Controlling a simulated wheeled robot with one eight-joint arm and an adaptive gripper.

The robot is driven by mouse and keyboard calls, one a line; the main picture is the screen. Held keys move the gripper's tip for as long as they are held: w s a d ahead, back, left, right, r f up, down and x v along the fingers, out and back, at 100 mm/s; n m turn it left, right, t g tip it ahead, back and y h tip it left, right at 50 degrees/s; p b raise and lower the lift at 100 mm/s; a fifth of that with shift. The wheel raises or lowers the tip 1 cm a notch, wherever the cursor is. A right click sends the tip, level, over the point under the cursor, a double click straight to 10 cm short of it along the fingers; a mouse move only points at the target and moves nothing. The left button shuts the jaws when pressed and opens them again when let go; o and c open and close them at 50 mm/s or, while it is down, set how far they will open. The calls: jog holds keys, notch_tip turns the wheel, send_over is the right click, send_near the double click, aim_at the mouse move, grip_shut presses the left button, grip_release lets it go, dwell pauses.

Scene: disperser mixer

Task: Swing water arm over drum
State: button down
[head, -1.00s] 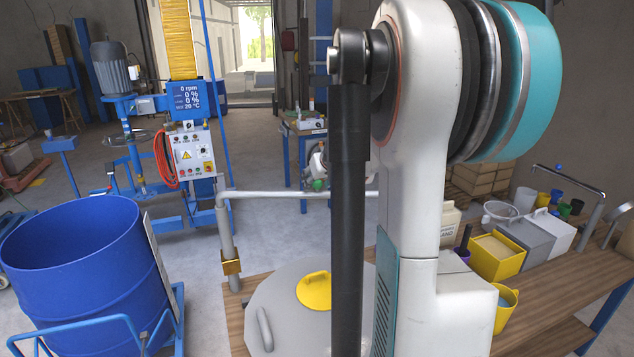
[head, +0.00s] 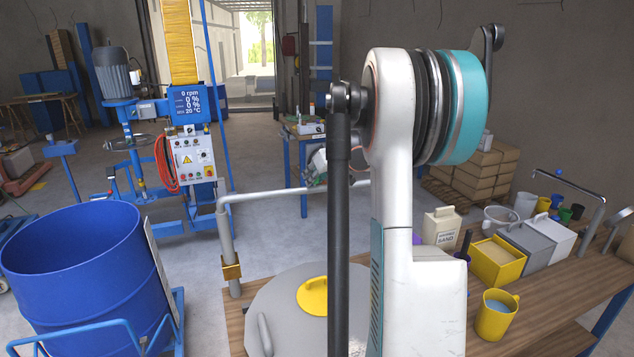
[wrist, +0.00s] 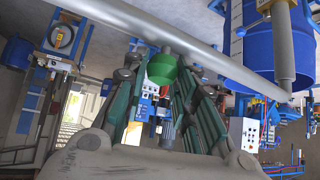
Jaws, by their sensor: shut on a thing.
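The water arm is a grey pipe (head: 290,191) on an upright post (head: 226,238) with a brass collar, at the bench's left end. In the head view it runs rightward until my arm hides its end. The open blue drum (head: 75,270) stands left of the post, and the pipe is not over it. The wrist view looks upside down; there the pipe (wrist: 215,52) crosses the top and the drum (wrist: 262,45) is at upper right. My gripper (wrist: 161,78) is shut on a green grip (wrist: 162,67) at the pipe. My arm mostly hides the gripper in the head view.
A yellow jug (head: 495,315), a yellow bin (head: 497,262) and a sand container (head: 440,228) stand to the right. The blue mixer (head: 190,110) stands behind the drum.

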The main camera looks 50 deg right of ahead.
jog(key=w+d+n+y+p, duration=0.2)
jog(key=w+n, duration=0.1)
jog(key=w, duration=0.5)
jog(key=w+d+n+y+p, duration=0.3)
jog(key=w, duration=0.5)
jog(key=shift+w+d+n, duration=0.2)
jog(key=shift+n, duration=0.1)
jog(key=c, duration=1.3)
grip_release()
jog(key=v, duration=1.2)
jog(key=shift+w+d, duration=0.1)
jog(key=shift+c, duration=0.5)
